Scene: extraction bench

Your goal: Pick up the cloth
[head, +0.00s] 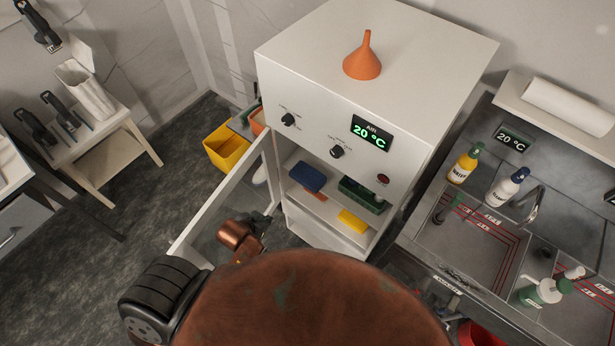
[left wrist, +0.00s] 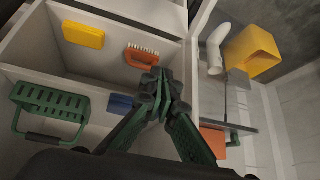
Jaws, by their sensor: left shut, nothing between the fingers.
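A blue flat piece that looks like the folded cloth (head: 307,177) lies in the open compartment of the white cabinet. It also shows in the left wrist view (left wrist: 121,103), partly hidden behind my left gripper. My left gripper (left wrist: 160,82) is shut and empty, with its fingertips together in front of the compartment. The cloth is close beside the fingers in that view, but I cannot tell how far away in depth. In the head view the left fingers are not clear. My right gripper is not in view.
The compartment also holds a green basket (head: 364,194), a yellow block (head: 353,221) and an orange brush (left wrist: 141,55). The cabinet door (head: 222,200) stands open on the left. A yellow bin (head: 227,147) is on the floor behind it. A sink bench with bottles is at right.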

